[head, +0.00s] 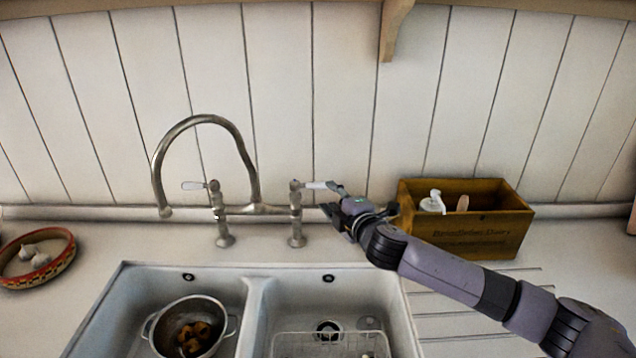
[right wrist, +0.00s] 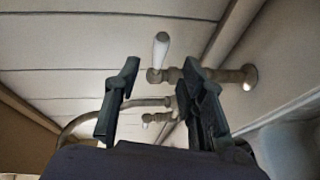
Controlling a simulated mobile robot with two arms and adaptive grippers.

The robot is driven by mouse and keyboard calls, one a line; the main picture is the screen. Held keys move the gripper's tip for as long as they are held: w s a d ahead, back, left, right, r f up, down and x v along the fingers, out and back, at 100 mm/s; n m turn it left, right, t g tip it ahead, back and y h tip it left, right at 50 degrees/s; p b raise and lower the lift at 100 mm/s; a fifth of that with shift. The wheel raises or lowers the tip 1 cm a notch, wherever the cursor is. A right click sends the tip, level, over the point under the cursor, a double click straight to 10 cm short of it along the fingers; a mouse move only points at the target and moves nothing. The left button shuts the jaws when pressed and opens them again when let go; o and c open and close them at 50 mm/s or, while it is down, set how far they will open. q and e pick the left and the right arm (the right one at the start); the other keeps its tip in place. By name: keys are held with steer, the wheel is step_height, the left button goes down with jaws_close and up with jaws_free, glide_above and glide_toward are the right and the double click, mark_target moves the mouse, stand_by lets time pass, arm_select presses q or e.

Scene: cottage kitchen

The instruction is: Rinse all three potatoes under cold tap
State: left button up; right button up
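The potatoes (head: 193,337) lie together in a metal colander (head: 161,315) in the left basin of the sink; their exact number is hard to tell. The steel tap (head: 246,165) arches over to the left, and no water shows at its spout. It has a left lever (head: 193,185) and a right lever (head: 317,185), both with white handles. My right gripper (head: 335,212) is beside the right lever. In the right wrist view its fingers (right wrist: 162,75) are apart with nothing gripped, and the right lever's white handle (right wrist: 160,47) shows beyond them. My left gripper is not in view.
The right basin holds a wire rack (head: 330,345). A wooden box (head: 480,225) with a white pump bottle (head: 433,203) stands right of the tap, close to my right arm. A bowl of garlic (head: 40,262) sits at the left. The counter between bowl and tap is clear.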

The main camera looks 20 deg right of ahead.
mark_target(320, 187)
steer(key=p+x, duration=0.1)
steer(key=x, duration=0.7)
steer(key=shift+w, duration=0.3)
jaws_close()
stand_by(0.6)
